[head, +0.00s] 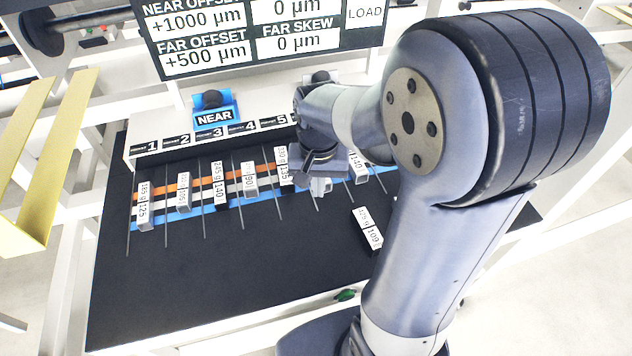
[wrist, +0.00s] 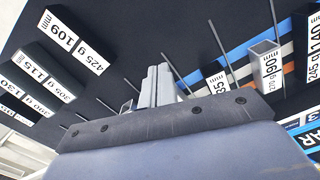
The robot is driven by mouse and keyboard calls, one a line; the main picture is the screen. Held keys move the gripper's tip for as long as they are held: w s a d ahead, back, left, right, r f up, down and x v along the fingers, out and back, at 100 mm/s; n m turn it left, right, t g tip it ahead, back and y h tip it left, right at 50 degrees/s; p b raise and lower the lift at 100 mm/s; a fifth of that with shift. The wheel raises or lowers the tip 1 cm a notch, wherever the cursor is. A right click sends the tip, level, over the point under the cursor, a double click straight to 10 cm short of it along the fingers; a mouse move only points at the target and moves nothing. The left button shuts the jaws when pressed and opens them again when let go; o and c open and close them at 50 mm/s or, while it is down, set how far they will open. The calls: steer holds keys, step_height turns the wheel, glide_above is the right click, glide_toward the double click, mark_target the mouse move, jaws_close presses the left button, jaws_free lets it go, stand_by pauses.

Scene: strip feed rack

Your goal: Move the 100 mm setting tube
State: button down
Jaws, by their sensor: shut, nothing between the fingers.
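Several labelled tubes stand in a row across the rack's coloured strips in the head view. The one under number 2 (head: 183,192) has a small label that seems to read 100, but I cannot be sure. It is well left of my gripper. My gripper (head: 320,187) is over the right part of the row, partly hidden by its own wrist. In the wrist view its fingers (wrist: 158,85) are together, with nothing between them. The 90 mm tube (head: 249,180) stands between, and it also shows in the wrist view (wrist: 264,62).
A 109 mm block (head: 367,229) lies on the black deck (head: 230,290), right of my gripper. The wrist view also shows 115 mm and 130 mm blocks. A blue NEAR block (head: 213,108) sits behind the row.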

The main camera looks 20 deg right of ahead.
mark_target(319, 200)
step_height(319, 200, down, 8)
steer(key=shift+r, duration=0.25)
steer(key=w, duration=0.1)
steer(key=w+d, duration=0.1)
steer(key=w, duration=0.1)
steer(key=shift+p, duration=0.3)
steer(key=shift+w+d, duration=0.15)
steer(key=shift+w, duration=0.25)
steer(key=shift+w+d, duration=0.2)
steer(key=shift+w, duration=0.35)
steer(key=shift+w+d, duration=0.2)
steer(key=shift+w, duration=0.35)
